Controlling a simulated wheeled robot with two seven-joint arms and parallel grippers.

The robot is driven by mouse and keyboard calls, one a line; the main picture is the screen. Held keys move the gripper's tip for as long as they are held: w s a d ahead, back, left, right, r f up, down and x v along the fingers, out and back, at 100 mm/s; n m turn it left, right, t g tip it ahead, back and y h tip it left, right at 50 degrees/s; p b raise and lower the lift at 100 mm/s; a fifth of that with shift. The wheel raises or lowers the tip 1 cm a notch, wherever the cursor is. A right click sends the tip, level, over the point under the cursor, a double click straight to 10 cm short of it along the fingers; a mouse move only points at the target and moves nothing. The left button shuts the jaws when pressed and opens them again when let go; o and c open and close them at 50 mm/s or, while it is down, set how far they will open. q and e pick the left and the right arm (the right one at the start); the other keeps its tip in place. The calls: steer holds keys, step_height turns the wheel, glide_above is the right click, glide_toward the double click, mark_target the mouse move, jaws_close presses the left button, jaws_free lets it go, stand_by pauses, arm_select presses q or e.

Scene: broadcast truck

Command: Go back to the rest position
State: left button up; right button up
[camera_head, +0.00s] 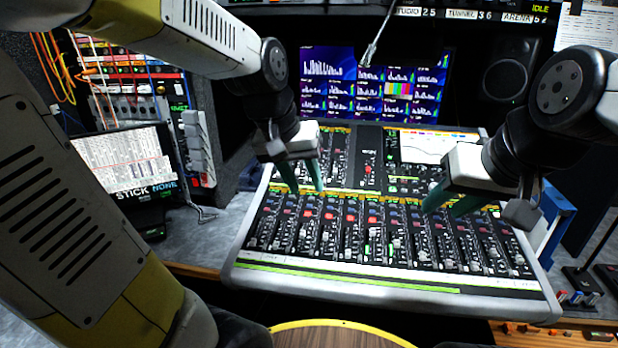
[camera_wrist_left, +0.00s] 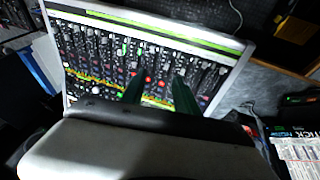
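My left gripper (camera_head: 306,188) hangs over the upper left half of the mixing console (camera_head: 390,281). Its two green fingers stand apart with nothing between them. They also show in the left wrist view (camera_wrist_left: 158,92), with the console's faders behind them. My right gripper (camera_head: 446,208) is over the right half of the console. Its green fingers are apart and empty. I cannot tell whether any fingertip touches the console surface.
A screen wall (camera_head: 372,85) stands behind the console, and a gooseneck microphone (camera_head: 372,50) hangs in front of it. A laptop (camera_head: 127,165) and a patch rack (camera_head: 130,80) are at the left. A blue holder (camera_head: 556,222) stands close by the console's right edge.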

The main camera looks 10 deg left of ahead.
arm_select(q)
steer(key=shift+s+a+r, duration=0.25)
steer(key=shift+s+r, duration=0.1)
steer(key=shift+s, duration=0.3)
steer(key=s+a+r+t, duration=0.2)
steer(key=s+a+r, duration=0.1)
steer(key=s, duration=0.5)
steer(key=shift+a+t, duration=0.2)
steer(key=shift+t, duration=0.1)
steer(key=shift+o, duration=0.4)
stand_by(0.8)
